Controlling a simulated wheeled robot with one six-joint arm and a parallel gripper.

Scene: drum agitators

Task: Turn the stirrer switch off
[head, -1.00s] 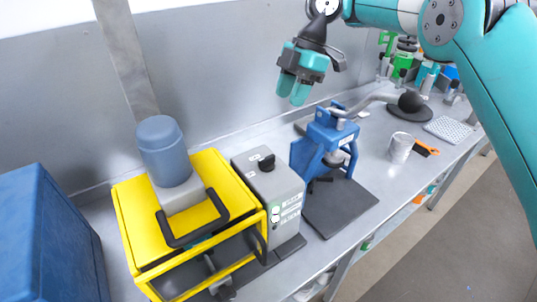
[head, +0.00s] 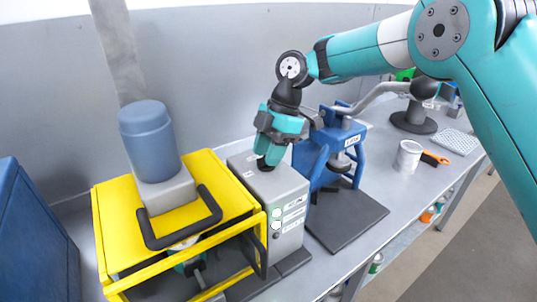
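The stirrer's grey control box (head: 287,198) stands right of the yellow frame, with lights and labels on its front. Its black switch knob (head: 265,165) is on top, mostly hidden by my fingers. My gripper (head: 269,152) points down right at the knob, its teal fingers at or around it. The view does not show whether the fingers press on the knob or how wide they are, nor which way the knob is turned. The yellow frame (head: 112,217) carries a blue-grey motor (head: 150,140) with a black handle in front.
A blue lever press (head: 343,146) on a dark base plate (head: 345,218) stands close right of the control box. A blue box (head: 30,235) is at the left. A white cup (head: 408,157) and an orange-handled tool (head: 436,158) lie further right. A grey wall runs behind.

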